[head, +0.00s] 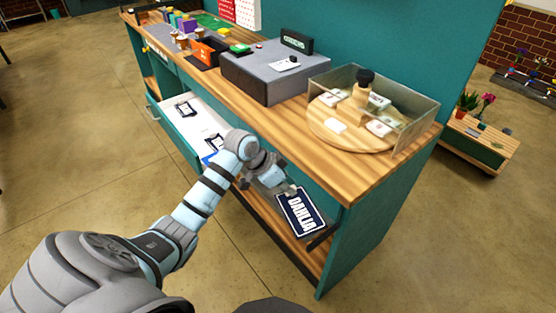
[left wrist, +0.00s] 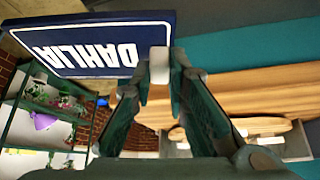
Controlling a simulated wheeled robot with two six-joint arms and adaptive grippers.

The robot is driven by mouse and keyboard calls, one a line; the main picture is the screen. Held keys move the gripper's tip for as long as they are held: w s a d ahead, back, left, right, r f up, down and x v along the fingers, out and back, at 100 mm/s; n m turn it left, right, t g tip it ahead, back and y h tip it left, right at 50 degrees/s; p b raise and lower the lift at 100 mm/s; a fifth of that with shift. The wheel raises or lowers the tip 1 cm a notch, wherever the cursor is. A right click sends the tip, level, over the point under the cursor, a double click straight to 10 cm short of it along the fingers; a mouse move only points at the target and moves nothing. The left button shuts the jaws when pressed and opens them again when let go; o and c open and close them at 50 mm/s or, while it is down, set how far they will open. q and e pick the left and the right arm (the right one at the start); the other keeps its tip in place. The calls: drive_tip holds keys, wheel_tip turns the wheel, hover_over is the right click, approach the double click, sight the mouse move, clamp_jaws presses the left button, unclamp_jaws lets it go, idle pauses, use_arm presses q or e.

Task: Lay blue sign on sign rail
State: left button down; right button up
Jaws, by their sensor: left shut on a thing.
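The blue sign (head: 299,212) has a white border and the white word DAHLIA, and hangs tilted in front of the counter's open right end. My left gripper (head: 289,190) is shut on its upper edge. In the left wrist view the sign (left wrist: 88,48) juts out left from the closed fingertips (left wrist: 160,68). I cannot clearly make out the sign rail; a dark strip (head: 322,238) shows just beside the sign's lower right, and I cannot tell whether they touch. My right gripper is not in view.
An open drawer (head: 190,118) with black-framed pieces sticks out left of my arm. The wooden countertop (head: 385,165) carries a grey box (head: 270,75) and a clear-walled bin around a round wooden board (head: 335,130). The floor in front is clear.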

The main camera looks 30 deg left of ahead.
use_arm(q)
drive_tip(key=w+a+f+b, duration=0.1)
drive_tip(key=w+a, duration=0.1)
drive_tip(key=w+a+f+n+b, duration=0.1)
drive_tip(key=w+a+f, duration=0.1)
drive_tip(key=a, duration=0.1)
drive_tip(key=w+a+f+n+y+b, duration=0.1)
drive_tip(key=w+a, duration=0.1)
drive_tip(key=shift+a+f, duration=0.2)
drive_tip(key=shift+f, duration=0.15)
drive_tip(key=f+b, duration=0.1)
drive_tip(key=f, duration=0.1)
drive_tip(key=f+b, duration=0.1)
drive_tip(key=shift+w+b, duration=0.25)
drive_tip(key=shift+b, duration=0.1)
drive_tip(key=shift+s+f+b, duration=0.1)
drive_tip(key=shift+f+b, duration=0.4)
drive_tip(key=shift+f, duration=0.2)
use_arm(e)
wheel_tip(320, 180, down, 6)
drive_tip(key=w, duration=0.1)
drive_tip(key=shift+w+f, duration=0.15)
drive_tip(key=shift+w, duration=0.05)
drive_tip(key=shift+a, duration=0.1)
use_arm(q)
drive_tip(key=c, duration=1.5)
unclamp_jaws()
